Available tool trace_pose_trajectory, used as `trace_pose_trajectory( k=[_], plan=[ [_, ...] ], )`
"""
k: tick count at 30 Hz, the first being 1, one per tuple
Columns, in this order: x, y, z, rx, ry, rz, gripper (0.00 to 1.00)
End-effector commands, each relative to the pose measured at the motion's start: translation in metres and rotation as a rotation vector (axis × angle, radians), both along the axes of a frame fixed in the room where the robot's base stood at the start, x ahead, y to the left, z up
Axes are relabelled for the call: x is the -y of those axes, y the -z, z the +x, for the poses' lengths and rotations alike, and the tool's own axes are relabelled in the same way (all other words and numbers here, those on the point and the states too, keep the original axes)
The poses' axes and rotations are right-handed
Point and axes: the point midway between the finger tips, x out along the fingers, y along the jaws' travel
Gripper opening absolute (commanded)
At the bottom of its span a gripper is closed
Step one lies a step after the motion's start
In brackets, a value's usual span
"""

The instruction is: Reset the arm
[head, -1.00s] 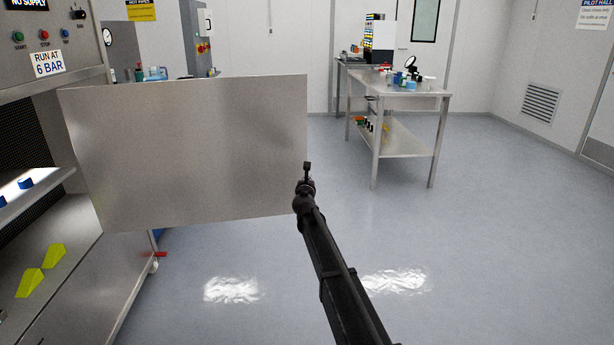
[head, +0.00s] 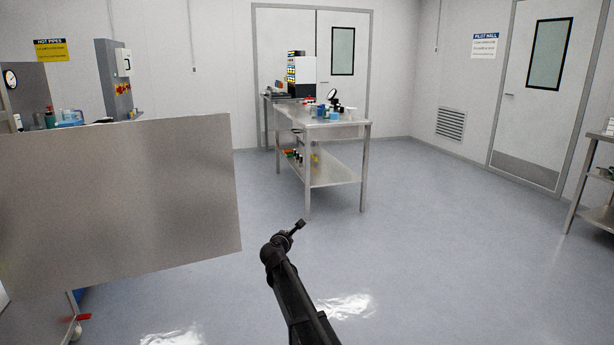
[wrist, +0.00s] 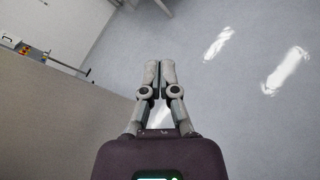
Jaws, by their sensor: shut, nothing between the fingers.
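My arm reaches up from the bottom of the head view, over open floor, to the right of a grey metal panel. My gripper (head: 300,225) is at its end, small and dark, pointing up and right. In the wrist view my gripper (wrist: 160,68) has its two fingers side by side with the tips together. Nothing shows between them. The fingers point over bare floor.
The grey panel (head: 120,200) stands out at the left, close to my arm; it also fills the left of the wrist view (wrist: 70,120). A steel table (head: 340,131) with small items stands ahead. Another table (head: 590,205) is at the right edge. Floor between is clear.

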Motion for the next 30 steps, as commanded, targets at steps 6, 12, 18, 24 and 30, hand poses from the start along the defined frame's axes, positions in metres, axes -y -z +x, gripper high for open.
trace_pose_trajectory(
  k=[6,12,18,24,30],
  plan=[
    [0.103,0.037,-0.064,-0.092,0.309,0.405,0.00],
    [0.174,0.075,-0.137,-0.165,0.630,0.769,0.00],
    [0.223,0.112,-0.225,-0.231,0.995,1.113,0.00],
    [0.242,0.137,-0.309,-0.293,1.350,1.376,0.00],
    [0.244,0.146,-0.363,-0.338,1.590,1.513,0.00]
  ],
)
